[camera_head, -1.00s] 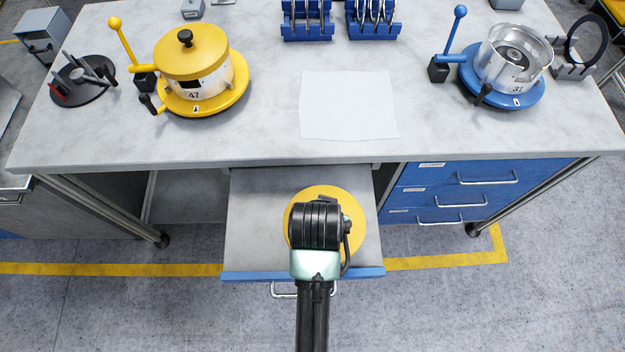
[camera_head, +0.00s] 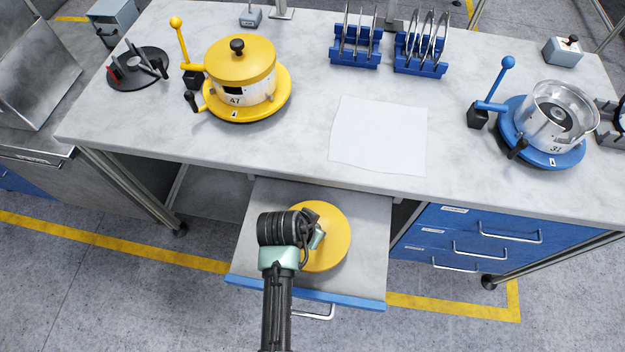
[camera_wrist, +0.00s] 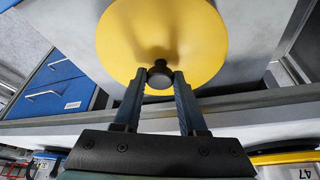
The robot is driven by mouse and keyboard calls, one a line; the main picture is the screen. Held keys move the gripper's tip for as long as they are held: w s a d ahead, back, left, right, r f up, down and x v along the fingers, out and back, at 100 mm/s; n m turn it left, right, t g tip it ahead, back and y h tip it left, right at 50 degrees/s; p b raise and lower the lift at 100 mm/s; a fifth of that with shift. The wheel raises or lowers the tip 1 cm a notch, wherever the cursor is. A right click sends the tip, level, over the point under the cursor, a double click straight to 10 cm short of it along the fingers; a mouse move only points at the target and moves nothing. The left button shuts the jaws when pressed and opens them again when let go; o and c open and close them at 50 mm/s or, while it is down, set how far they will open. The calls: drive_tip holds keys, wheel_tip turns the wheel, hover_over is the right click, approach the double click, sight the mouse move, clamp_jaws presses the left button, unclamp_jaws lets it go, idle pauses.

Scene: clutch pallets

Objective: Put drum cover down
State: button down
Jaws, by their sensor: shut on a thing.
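The drum cover (camera_head: 330,243) is a round yellow disc with a dark knob (camera_wrist: 159,76). It is over the pulled-out drawer (camera_head: 365,275) below the bench. I cannot tell whether it touches the drawer's surface. My gripper (camera_wrist: 160,82) is shut on the knob, with one finger on each side of it in the wrist view. In the head view my wrist hides the cover's left part and the knob. The yellow drum (camera_head: 243,92), marked 47, stands at the bench's left with a yellow lid on it. The blue-based drum (camera_head: 553,118) at the right is open.
A white sheet (camera_head: 378,135) lies on the middle of the bench (camera_head: 300,135). Two blue racks (camera_head: 355,55) with upright discs stand behind it. A dark round stand (camera_head: 140,72) is at the far left. Blue drawers (camera_head: 480,235) are shut at the right.

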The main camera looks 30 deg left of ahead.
drive_tip(key=shift+f, duration=1.25)
drive_tip(key=shift+c, duration=2.3)
unclamp_jaws()
drive_tip(key=shift+f, duration=0.15)
drive_tip(key=shift+r, duration=0.25)
drive_tip(key=v, duration=1.1)
drive_tip(key=shift+s+r+p, duration=0.25)
drive_tip(key=shift+r+p, duration=0.1)
drive_tip(key=shift+d, duration=0.1)
